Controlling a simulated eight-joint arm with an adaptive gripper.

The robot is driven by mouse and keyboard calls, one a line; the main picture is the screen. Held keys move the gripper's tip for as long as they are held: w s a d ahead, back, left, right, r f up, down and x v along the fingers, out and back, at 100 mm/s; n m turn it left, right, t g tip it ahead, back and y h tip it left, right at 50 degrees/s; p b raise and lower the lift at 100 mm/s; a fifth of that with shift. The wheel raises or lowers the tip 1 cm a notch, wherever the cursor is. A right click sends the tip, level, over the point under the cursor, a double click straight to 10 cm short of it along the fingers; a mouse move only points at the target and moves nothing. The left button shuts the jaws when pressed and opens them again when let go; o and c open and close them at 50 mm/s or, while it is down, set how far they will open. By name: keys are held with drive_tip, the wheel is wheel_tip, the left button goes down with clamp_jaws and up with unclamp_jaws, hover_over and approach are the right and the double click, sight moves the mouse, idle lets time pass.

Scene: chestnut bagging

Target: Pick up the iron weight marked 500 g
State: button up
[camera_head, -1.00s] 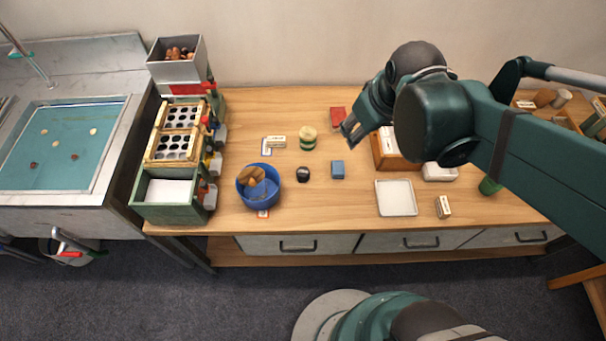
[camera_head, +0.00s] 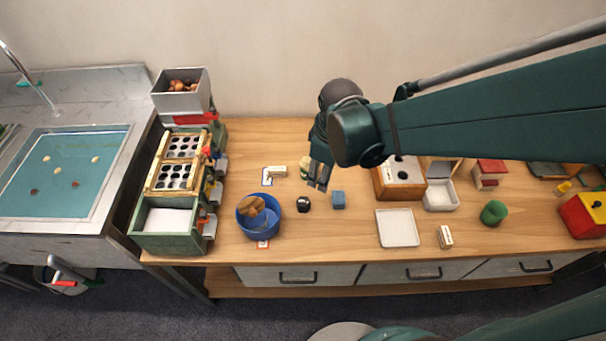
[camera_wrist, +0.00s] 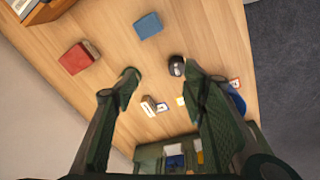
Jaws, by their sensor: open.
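The iron weight (camera_head: 304,203) is a small dark, round piece standing on the wooden table, between the blue bowl and a small blue block. Its marking is too small to read. It also shows in the wrist view as a black piece (camera_wrist: 176,66) with a pale mark, near the tip of the right finger. My gripper (camera_head: 318,184) is open and empty, above the table and slightly right of and behind the weight in the head view. In the wrist view the two fingers (camera_wrist: 164,77) are spread wide, and the weight is apart from them.
The blue bowl (camera_head: 273,222) with brown items is left of the weight. The blue block (camera_head: 338,200) is close on its right. A white tray (camera_head: 397,228) and a wooden box (camera_head: 383,186) stand farther right. A red block (camera_wrist: 77,59) lies left in the wrist view.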

sight(303, 201)
drive_tip(key=a+f+n, duration=0.1)
drive_tip(key=a+f, duration=0.1)
drive_tip(key=f, duration=0.1)
drive_tip(key=a+f+n+g, duration=0.1)
drive_tip(key=f, duration=0.1)
drive_tip(key=a+f+n, duration=0.2)
drive_tip(key=f, duration=0.1)
drive_tip(key=shift+a+f+g+h, duration=0.3)
drive_tip(key=shift+a+g, duration=0.05)
drive_tip(key=shift+g, duration=0.05)
drive_tip(key=shift+f+b, duration=0.4)
drive_tip(key=shift+f, duration=0.9)
drive_tip(key=shift+w+f+b, duration=0.1)
drive_tip(key=shift+f+b, duration=0.85)
drive_tip(key=shift+f, duration=1.7)
drive_tip(key=c, duration=1.3)
